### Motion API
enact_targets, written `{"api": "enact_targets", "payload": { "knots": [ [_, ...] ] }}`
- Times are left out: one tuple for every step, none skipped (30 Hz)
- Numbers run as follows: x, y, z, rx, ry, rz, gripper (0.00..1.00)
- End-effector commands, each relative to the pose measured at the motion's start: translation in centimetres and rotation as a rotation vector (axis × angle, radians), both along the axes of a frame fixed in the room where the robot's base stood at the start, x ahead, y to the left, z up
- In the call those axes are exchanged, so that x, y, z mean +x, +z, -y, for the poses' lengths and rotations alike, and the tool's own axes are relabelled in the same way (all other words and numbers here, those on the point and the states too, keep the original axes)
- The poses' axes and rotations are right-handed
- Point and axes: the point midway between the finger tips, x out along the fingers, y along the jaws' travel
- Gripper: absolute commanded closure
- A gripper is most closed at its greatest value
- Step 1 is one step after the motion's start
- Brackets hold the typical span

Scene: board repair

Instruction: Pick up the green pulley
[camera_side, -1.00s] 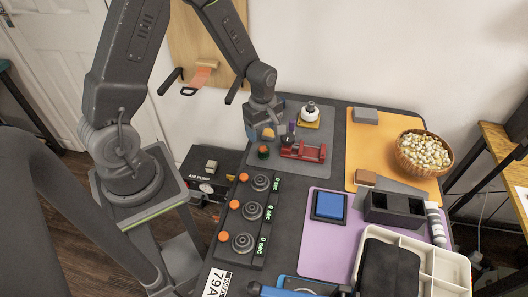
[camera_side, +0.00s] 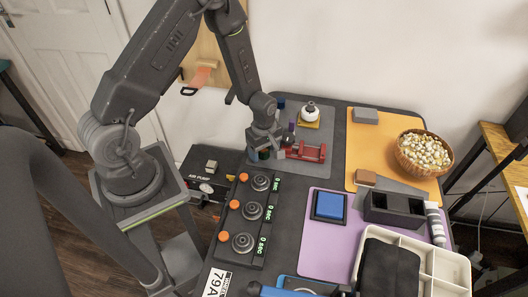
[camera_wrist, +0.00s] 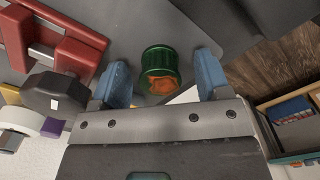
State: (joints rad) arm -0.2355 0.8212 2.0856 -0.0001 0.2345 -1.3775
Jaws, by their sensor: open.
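The green pulley (camera_wrist: 158,62) is a short ribbed green cylinder with an orange-brown end face. In the wrist view it shows between the two blue fingertips of my gripper (camera_wrist: 161,67), with a gap on each side. My gripper is open and empty. In the side view the gripper (camera_side: 261,148) is low over the grey mat, and only a small dark green part of the pulley (camera_side: 264,155) shows beneath it. I cannot tell whether the fingertips are level with the pulley or above it.
A red vise (camera_side: 305,152) stands close to the right of my gripper; in the wrist view the vise (camera_wrist: 62,45) is upper left. A white bottle (camera_side: 310,107) stands behind on a yellow base. A dark panel of dials (camera_side: 252,214) lies in front.

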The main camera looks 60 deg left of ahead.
Motion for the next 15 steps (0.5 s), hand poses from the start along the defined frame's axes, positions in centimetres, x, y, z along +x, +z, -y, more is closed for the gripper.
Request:
{"api": "enact_targets", "payload": {
  "knots": [
    [0.0,0.02,0.0,0.0,0.0,0.0,0.31],
    [0.0,0.02,0.0,0.0,0.0,0.0,0.34],
    [0.0,0.03,0.0,0.0,0.0,0.0,0.38],
    [0.0,0.03,0.0,0.0,0.0,0.0,0.41],
    [0.0,0.03,0.0,0.0,0.0,0.0,0.44],
    [-0.01,0.03,0.0,0.0,0.0,0.0,0.47],
    [-0.01,0.04,0.0,0.0,0.0,0.0,0.5],
    [-0.01,0.04,0.0,0.0,0.0,0.0,0.53],
    [-0.01,0.04,0.0,0.0,0.0,0.0,0.57],
    [-0.01,0.04,0.0,0.0,0.0,0.0,0.6],
    [-0.01,0.04,0.0,0.0,0.0,0.0,0.63],
    [-0.01,0.04,0.0,0.0,0.0,0.0,0.67],
    [-0.01,0.04,0.0,0.0,0.0,0.0,0.69],
    [-0.01,0.05,0.0,0.0,0.0,0.0,0.72],
    [-0.01,0.05,0.0,0.0,0.0,0.0,0.76]
  ]
}}
